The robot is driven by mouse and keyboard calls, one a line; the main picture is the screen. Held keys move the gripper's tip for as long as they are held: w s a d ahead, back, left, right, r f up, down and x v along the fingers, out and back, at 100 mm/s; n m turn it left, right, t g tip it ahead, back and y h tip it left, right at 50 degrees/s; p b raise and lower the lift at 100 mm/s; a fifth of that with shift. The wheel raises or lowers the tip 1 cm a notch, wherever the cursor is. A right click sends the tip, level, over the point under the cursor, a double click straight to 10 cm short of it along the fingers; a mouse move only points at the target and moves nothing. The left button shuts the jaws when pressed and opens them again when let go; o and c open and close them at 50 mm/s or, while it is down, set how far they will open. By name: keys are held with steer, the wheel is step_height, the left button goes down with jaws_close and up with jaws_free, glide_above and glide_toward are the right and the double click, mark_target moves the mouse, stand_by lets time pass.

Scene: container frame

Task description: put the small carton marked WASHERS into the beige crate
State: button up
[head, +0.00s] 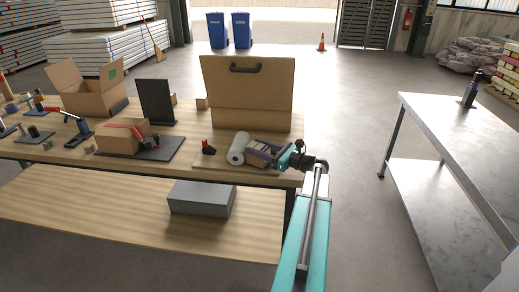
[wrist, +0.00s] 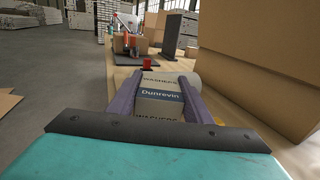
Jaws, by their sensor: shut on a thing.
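The small carton marked WASHERS (wrist: 158,96), white and grey with a blue Dunrevin band, sits between the two purple fingers of my gripper (wrist: 161,78). My gripper is shut on it. In the head view my gripper (head: 258,150) is low over the front right of the workbench, beside a white roll (head: 237,148); I cannot tell whether the carton touches the bench. A large beige crate-like box (head: 250,119) with a tall panel and dark handle stands just behind my gripper. Its inside is hidden. In the wrist view its beige side (wrist: 265,95) rises on the right.
An open cardboard box (head: 93,97), a dark upright panel (head: 156,102) and a smaller carton (head: 122,138) with an orange-handled tool stand on the workbench (head: 190,122) to the left. A small red item (head: 208,148) lies near the roll. A metal table (head: 470,138) stands at right, across free floor.

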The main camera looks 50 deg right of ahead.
steer(key=shift+f, duration=0.5)
steer(key=shift+f, duration=0.15)
steer(key=o, duration=1.3)
steer(key=s, duration=0.4)
steer(key=s+d+b, duration=0.1)
steer(key=s, duration=0.3)
steer(key=s+d+b, duration=0.1)
steer(key=s, duration=0.3)
steer(key=shift+w, duration=0.1)
